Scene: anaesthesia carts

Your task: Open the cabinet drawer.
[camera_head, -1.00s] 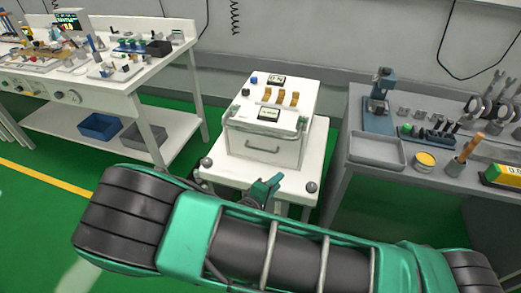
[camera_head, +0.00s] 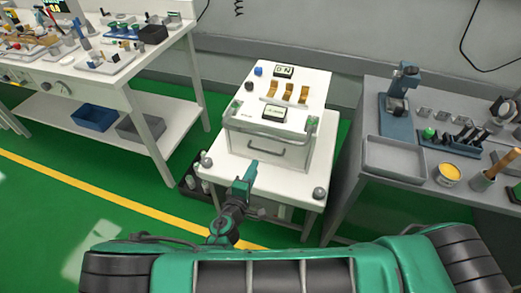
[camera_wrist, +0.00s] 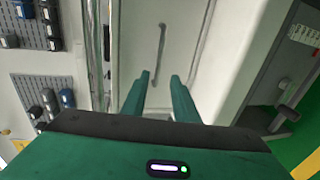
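The white cabinet (camera_head: 238,138) stands on a small white cart, its front towards me. The drawer (camera_head: 290,158) is flush in the front, with a grey bar handle (camera_head: 268,150) across it. My gripper (camera_head: 251,166) is in front of the drawer, just below the handle in the head view. In the wrist view, its two green fingers (camera_wrist: 160,79) are apart with nothing between them. The handle (camera_wrist: 162,50) runs upright there, ahead of the gap and in line with it. Contact with the handle cannot be seen clearly.
A curved rail (camera_head: 262,130) crosses the cabinet front above the handle. The cart top (camera_head: 225,180) has dark round knobs at its front corners. A grey bench (camera_head: 375,178) stands close on the right, a white workbench (camera_head: 135,90) on the left. Green floor is free at left.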

